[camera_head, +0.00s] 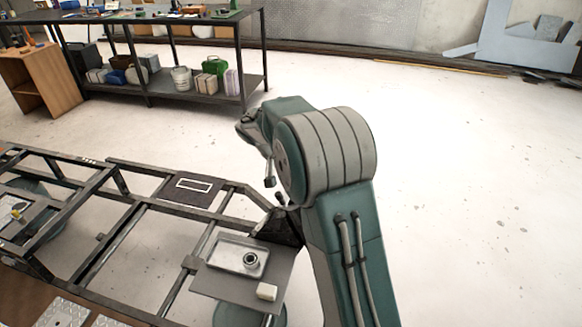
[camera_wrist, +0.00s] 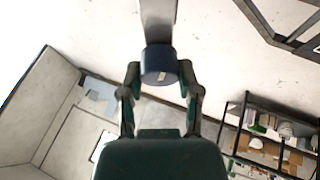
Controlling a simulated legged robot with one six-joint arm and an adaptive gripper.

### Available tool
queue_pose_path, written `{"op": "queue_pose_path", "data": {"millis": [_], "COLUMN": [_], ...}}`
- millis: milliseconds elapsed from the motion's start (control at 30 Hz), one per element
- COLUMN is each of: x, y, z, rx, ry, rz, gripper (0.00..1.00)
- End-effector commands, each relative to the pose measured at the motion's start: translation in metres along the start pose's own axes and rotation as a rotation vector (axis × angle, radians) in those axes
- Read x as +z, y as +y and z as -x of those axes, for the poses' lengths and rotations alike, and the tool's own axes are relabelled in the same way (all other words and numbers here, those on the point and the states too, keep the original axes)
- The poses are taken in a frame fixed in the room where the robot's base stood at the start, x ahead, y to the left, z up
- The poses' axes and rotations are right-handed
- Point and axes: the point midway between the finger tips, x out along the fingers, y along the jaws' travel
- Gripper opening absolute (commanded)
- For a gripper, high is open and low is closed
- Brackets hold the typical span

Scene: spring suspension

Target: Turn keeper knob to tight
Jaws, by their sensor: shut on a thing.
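The keeper knob (camera_wrist: 159,66) is a dark blue cylinder with a small pale mark on its face. It sits at the end of a grey bar (camera_wrist: 158,18) at the top middle of the wrist view. My gripper (camera_wrist: 160,74) has one finger on each side of the knob and is shut on it. In the head view, my arm hides most of the gripper, and I cannot make out the knob there. The dark frame (camera_head: 150,205) runs across the lower left, with my arm over its right end.
A metal tray (camera_head: 222,259) with a round ring part (camera_head: 250,260) rests on a grey plate (camera_head: 230,289) near the frame. A small pale block (camera_head: 267,292) lies beside it. A loaded workbench (camera_head: 160,19) stands at the back left. The floor on the right is clear.

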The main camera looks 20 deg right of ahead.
Motion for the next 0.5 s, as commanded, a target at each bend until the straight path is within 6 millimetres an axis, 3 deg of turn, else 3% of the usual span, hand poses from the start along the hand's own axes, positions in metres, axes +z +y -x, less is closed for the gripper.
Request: {"op": "queue_pose_path", "data": {"millis": [333,367,400,433,500], "x": [0.0046,0.0047,0.0046,0.0044,0.0035], "y": [-0.0026,-0.0026,-0.0027,-0.0026,-0.0021], "z": [-0.0034,-0.0034,-0.0033,-0.0032,-0.0025], "rx": [0.001,0.001,0.001,0.001,0.001], "ry": [-0.012,-0.012,-0.012,-0.011,-0.009], "rz": [0.002,0.002,0.002,0.002,0.001], "gripper": [0.00,0.53,0.71,0.79,0.79]}}
